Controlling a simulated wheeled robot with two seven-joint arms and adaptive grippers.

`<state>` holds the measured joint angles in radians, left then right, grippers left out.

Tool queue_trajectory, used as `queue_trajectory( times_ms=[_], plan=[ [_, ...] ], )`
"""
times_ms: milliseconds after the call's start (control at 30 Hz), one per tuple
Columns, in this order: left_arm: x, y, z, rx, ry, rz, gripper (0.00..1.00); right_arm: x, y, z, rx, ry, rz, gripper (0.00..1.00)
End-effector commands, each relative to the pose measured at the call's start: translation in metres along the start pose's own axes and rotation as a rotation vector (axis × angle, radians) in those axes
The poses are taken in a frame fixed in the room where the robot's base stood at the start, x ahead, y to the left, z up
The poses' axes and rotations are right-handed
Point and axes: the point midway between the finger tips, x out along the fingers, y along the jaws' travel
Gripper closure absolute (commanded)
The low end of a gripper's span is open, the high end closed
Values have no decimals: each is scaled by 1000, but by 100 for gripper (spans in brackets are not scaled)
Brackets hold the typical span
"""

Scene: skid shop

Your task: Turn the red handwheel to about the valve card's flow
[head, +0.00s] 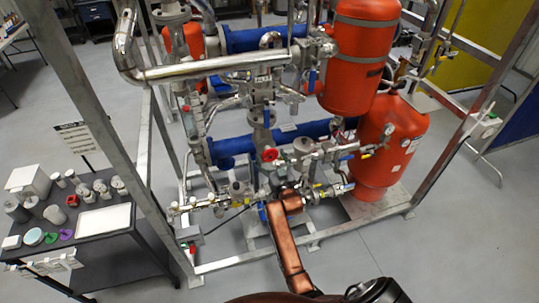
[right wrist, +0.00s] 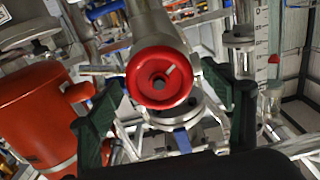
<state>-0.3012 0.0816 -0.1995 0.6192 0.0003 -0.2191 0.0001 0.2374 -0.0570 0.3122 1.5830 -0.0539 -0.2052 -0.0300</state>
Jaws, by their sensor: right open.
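The red handwheel (head: 270,155) sits on the front of the pipework in the head view. In the right wrist view the handwheel (right wrist: 160,78) faces me, round, with a dark hub hole and a pale mark pointing to the upper right. My right gripper (right wrist: 165,92) is open, its dark green fingers on either side of the wheel in the picture. I cannot tell whether they touch the rim. In the head view my copper right arm reaches up to the skid below the wheel. The valve card cannot be clearly identified. My left gripper is not in view.
A metal frame (head: 147,135) surrounds the skid. Orange tanks (head: 385,145) stand at the right. A dark table (head: 120,253) with small parts stands at the left, near a sign with unreadable text (head: 75,140). A marked scale (right wrist: 262,45) shows right of the wheel.

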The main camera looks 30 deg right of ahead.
Motion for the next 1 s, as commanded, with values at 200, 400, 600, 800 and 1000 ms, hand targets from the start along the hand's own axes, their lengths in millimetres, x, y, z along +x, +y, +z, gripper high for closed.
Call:
queue_trajectory(
  times_ms=[200,400,600,800,1000],
  plan=[
    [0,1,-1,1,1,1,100,-47,1,2,0,-3,1,26],
    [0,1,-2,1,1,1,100,-84,0,1,1,-2,1,26],
    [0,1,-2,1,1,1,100,-102,0,0,0,-1,0,26],
    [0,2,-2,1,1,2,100,-105,0,0,0,-1,0,26],
    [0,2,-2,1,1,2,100,-104,0,0,0,-1,0,26]
  ],
)
